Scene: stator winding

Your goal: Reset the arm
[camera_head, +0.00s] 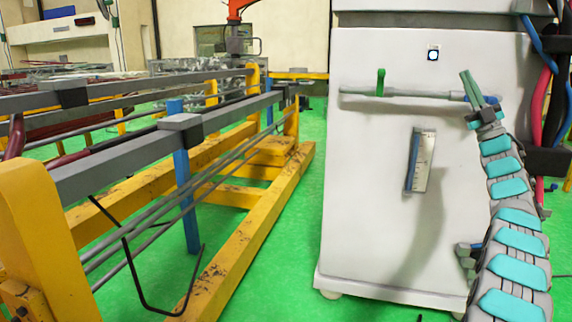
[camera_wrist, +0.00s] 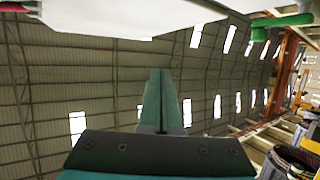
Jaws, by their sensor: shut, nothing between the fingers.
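My gripper (camera_head: 467,74) is at the top of my grey and turquoise arm, on the right of the head view. It points up, in front of the white cabinet's face. In the wrist view, its two green fingers (camera_wrist: 160,72) lie flat together with nothing between them, against the hall roof.
A white cabinet (camera_head: 375,220) stands behind my arm, with a grey bar (camera_head: 410,94) and an upright green handle (camera_head: 380,82). Red and blue cables (camera_head: 540,90) hang at right. A yellow and grey rack (camera_head: 240,240) fills the left. Green floor (camera_head: 285,270) shows between.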

